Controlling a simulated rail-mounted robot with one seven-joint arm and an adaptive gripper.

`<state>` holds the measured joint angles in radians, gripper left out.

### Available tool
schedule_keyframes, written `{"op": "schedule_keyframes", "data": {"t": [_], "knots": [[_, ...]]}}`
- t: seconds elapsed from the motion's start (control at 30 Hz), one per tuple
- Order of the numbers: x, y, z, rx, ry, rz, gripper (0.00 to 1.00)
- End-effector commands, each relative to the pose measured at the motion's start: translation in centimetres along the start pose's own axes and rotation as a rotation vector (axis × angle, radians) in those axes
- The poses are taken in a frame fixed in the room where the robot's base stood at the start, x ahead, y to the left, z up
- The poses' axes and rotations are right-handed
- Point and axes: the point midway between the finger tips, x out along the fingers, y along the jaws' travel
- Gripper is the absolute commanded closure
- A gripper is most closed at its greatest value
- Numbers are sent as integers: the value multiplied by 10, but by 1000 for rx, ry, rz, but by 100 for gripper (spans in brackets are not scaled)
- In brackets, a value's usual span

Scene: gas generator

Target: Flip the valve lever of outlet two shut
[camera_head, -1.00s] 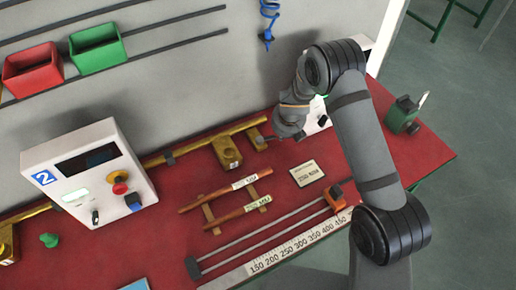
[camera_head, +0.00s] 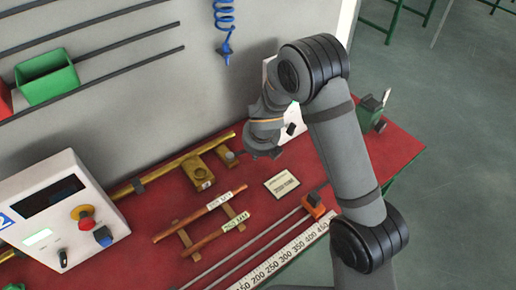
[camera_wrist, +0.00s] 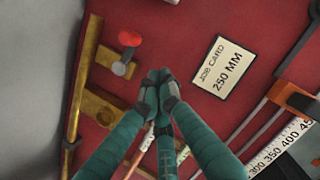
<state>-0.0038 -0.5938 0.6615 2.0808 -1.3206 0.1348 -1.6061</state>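A brass pipe (camera_head: 160,171) runs along the back of the red bench, with a brass valve block (camera_head: 199,174) and a smaller brass fitting (camera_head: 227,156). In the wrist view the pipe (camera_wrist: 84,75) stands at the left, with a brass plate (camera_wrist: 104,106) beside it. A red knob (camera_wrist: 130,39) and a grey round-topped peg (camera_wrist: 121,68) lie above the plate. I cannot tell which part is outlet two's lever. My gripper (camera_head: 262,150) hangs over the bench right of the fitting. Its teal fingertips (camera_wrist: 159,90) are together, with nothing visible between them.
A white control box (camera_head: 60,212) marked 2 stands at the left. Another white box (camera_head: 283,100) is partly behind my arm. A job card (camera_head: 282,185), copper tubes (camera_head: 205,207) on wooden rests, an orange-ended rail (camera_head: 315,204) and a ruler (camera_head: 290,253) lie in front.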

Motion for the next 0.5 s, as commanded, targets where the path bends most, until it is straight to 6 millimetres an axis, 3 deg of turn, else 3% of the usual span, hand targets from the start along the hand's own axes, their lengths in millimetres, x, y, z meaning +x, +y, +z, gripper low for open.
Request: {"op": "schedule_keyframes", "data": {"t": [0.03, 0.2, 0.5], "knots": [[-18, 0, 2, 0, 0, 0, 100], [-46, -1, 2, 0, 1, 0, 100], [-61, -1, 0, 0, 2, -1, 100]]}}
